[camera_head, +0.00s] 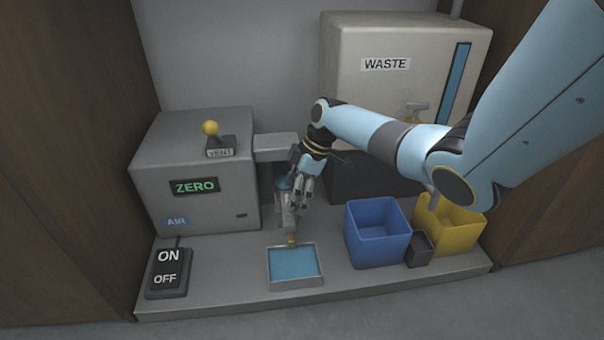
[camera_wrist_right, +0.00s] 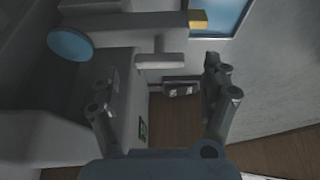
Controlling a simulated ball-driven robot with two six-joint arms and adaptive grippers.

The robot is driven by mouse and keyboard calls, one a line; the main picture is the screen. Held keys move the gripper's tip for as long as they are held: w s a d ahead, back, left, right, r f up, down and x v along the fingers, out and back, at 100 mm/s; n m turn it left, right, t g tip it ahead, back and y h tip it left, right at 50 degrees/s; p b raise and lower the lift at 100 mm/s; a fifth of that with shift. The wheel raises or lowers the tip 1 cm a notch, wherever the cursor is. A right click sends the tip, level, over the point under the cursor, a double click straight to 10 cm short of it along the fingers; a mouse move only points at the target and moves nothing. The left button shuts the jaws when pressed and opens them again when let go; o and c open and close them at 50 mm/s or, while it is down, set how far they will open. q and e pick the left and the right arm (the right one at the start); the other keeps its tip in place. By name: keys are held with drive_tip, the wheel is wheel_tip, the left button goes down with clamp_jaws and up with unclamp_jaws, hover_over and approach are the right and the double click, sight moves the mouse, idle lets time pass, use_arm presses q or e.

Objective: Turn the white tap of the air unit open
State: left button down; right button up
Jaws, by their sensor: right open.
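The grey air unit (camera_head: 195,205), marked AIR, stands at the left in the head view. My right gripper (camera_head: 300,192) points down beside its right side, in front of the press column. In the right wrist view the fingers of this gripper (camera_wrist_right: 165,98) are spread, with nothing held. A pale T-shaped handle (camera_wrist_right: 160,61), which looks like the tap, shows ahead between the fingers and apart from them. It sits by a grey pipe with a yellow end (camera_wrist_right: 198,20). In the head view my gripper hides the handle. My left gripper is out of view.
A blue tray (camera_head: 294,281) lies below the yellow end. An ON/OFF switch (camera_head: 168,270) sits at front left, and a yellow-knobbed vent lever (camera_head: 211,129) tops the unit. A blue bin (camera_head: 378,250), a yellow bin (camera_head: 465,226) and the waste tank (camera_head: 385,90) stand at right.

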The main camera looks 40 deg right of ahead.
drive_tip(key=v, duration=0.8)
drive_tip(key=shift+s+d+r, duration=0.1)
drive_tip(key=shift+r, duration=0.05)
